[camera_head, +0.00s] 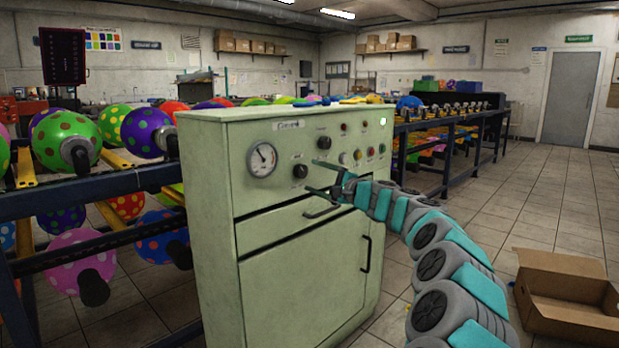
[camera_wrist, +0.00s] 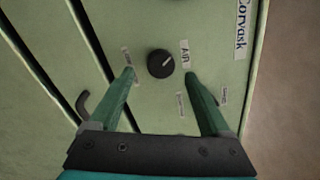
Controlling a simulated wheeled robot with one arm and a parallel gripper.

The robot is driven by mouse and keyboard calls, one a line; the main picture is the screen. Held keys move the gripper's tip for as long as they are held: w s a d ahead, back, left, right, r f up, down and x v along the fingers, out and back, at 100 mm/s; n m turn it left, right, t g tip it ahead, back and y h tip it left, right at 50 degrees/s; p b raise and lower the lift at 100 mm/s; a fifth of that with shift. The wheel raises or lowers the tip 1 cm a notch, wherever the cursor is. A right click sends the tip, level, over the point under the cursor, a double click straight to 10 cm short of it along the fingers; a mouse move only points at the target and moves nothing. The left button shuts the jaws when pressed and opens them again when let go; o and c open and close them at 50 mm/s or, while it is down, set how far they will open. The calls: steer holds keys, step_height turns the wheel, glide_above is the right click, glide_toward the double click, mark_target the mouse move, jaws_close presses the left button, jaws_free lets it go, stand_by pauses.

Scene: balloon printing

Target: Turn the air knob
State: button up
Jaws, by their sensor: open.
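The pale green control cabinet (camera_head: 220,190) stands in the middle of the head view. In the wrist view a round black knob (camera_wrist: 160,63) with a light pointer mark sits on its panel, beside a label reading "Air". It appears to be the lower of two black knobs on the panel in the head view (camera_head: 300,171). My gripper (camera_head: 322,177) is open and empty in front of the panel. In the wrist view my two green fingers (camera_wrist: 160,73) point at the panel with the knob between and just beyond their tips, apparently not touching it.
A pressure gauge (camera_head: 262,160) is left of the knobs, and a second black knob (camera_head: 323,143) is above. Small coloured buttons (camera_head: 370,152) are at the right. A drawer handle (camera_head: 322,211) sticks out below. An open cardboard box (camera_head: 565,290) lies on the floor.

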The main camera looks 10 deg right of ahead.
steer(key=shift+v, duration=1.9)
steer(key=s+a+n+g+y, duration=0.3)
steer(key=s+a+n+g, duration=0.55)
steer(key=s+a, duration=0.95)
steer(key=s+a+f+n+g+h, duration=0.25)
steer(key=s+a+f, duration=0.25)
steer(key=s, duration=0.4)
steer(key=s+d+f+n+g+h, duration=0.2)
steer(key=s+f+n+g+h, duration=0.15)
steer(key=s+f, duration=0.85)
steer(key=s+d+f+g+h, duration=0.1)
steer(key=s+d+f+h, duration=0.2)
steer(key=s+d, duration=0.5)
steer(key=s+d+f+g+h, duration=0.1)
steer(key=s+d+f+h, duration=0.3)
steer(key=s, duration=1.1)
steer(key=d+f, duration=0.2)
steer(key=d, duration=0.2)
steer(key=shift+d+f+h, duration=0.15)
steer(key=shift+f+h, duration=0.15)
steer(key=shift+g, duration=0.25)
